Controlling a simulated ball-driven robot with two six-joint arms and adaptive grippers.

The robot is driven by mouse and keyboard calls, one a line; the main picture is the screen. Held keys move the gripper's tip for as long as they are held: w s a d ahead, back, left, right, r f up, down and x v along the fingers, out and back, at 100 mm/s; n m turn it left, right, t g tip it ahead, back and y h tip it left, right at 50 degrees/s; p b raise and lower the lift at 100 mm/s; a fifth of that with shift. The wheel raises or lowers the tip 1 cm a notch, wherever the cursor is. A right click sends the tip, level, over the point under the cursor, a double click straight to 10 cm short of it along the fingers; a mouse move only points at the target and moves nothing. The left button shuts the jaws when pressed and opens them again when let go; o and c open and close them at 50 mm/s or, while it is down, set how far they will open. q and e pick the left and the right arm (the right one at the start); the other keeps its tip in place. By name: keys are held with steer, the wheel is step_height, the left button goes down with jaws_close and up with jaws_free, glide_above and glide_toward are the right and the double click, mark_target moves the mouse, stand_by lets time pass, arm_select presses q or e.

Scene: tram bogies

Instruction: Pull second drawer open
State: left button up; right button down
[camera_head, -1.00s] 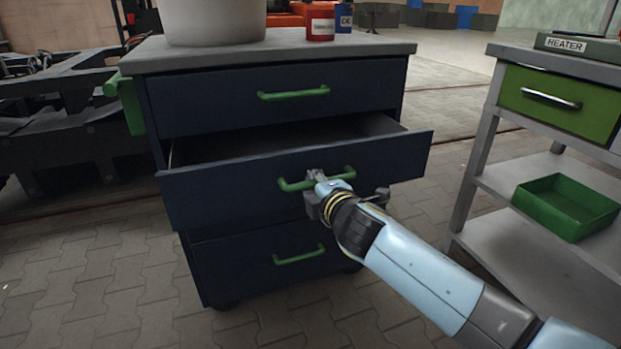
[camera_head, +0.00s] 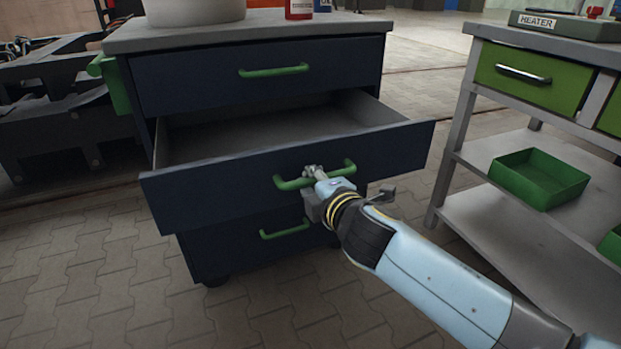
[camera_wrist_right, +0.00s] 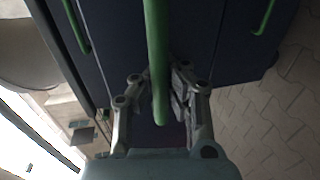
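The second drawer (camera_head: 225,187) of the dark blue cabinet stands well out, its inside showing empty. Its green bar handle (camera_head: 290,183) is on the front panel. My right gripper (camera_head: 314,172) is at the middle of this handle in the head view. In the right wrist view, the fingers of the right gripper (camera_wrist_right: 158,85) lie closely on both sides of the green handle (camera_wrist_right: 156,40) and appear shut on it. My left gripper is not in view.
The top drawer (camera_head: 200,82) and bottom drawer (camera_head: 230,240) are shut. A white container (camera_head: 195,10) and a red can (camera_head: 299,8) stand on the cabinet. A grey bench (camera_head: 455,160) with a green tray (camera_head: 540,178) is at the right. Paved floor in front is clear.

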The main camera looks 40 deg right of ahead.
steer(key=c, duration=1.3)
jaws_free()
steer(key=shift+s, duration=0.3)
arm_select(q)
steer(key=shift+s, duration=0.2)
arm_select(e)
steer(key=v, duration=1.1)
steer(key=shift+s+a+r, duration=0.1)
steer(key=shift+s+a, duration=0.05)
